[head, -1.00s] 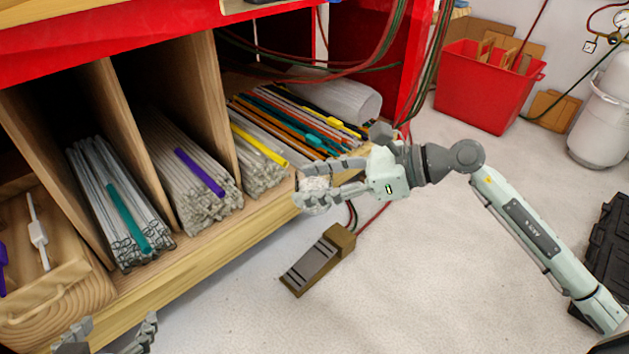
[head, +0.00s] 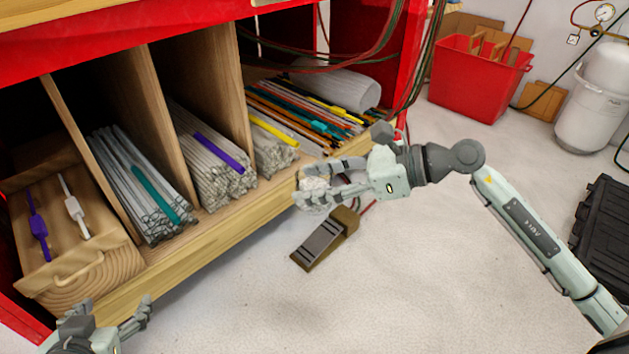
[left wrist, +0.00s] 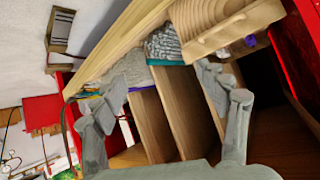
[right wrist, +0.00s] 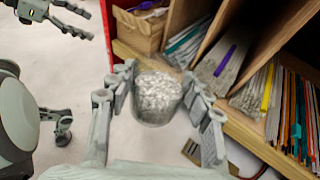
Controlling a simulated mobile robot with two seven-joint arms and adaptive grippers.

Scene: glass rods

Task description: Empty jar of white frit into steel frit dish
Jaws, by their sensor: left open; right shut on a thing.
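A clear jar of white frit (right wrist: 158,98) is held between the fingers of my right gripper (right wrist: 160,95). It shows partly between the fingers in the head view (head: 314,187), in front of the shelf edge. In the right wrist view I look down on white, lumpy contents. My left gripper (head: 108,318) is open and empty at the bottom left of the head view. Its spread fingers also show in the left wrist view (left wrist: 170,110). I do not see the steel frit dish in any view.
A wooden rack holds bundles of glass rods (head: 145,185) in compartments. A wooden drawer box (head: 85,270) is at its left end. A foot pedal (head: 325,240) lies on the pale floor. A red bin (head: 480,75) and a black case (head: 607,230) stand at right.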

